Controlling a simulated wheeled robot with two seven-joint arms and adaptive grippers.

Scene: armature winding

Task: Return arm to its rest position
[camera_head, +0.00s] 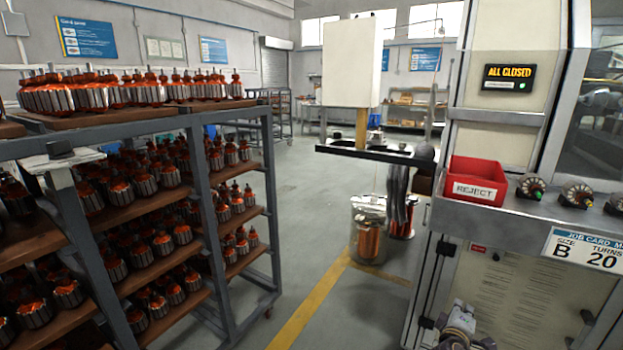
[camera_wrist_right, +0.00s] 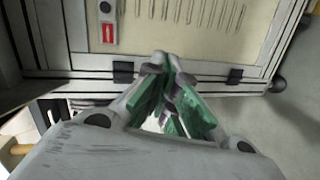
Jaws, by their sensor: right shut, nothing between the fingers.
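My right gripper (camera_head: 466,328) is low at the bottom edge of the head view, in front of the machine cabinet (camera_head: 520,262). In the right wrist view the gripper (camera_wrist_right: 172,92) has its green-padded fingers brought together at the tips, with nothing held. The cabinet's lower front panel (camera_wrist_right: 190,22) is just beyond the fingertips in that view, and I see no clear contact. My left gripper is not in view.
A red reject bin (camera_head: 475,181) and several armatures (camera_head: 576,193) sit on the cabinet ledge. A job card (camera_head: 583,250) reads B, 20. A rack (camera_head: 189,122) full of armatures stands left. The aisle floor (camera_head: 300,220) between is clear.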

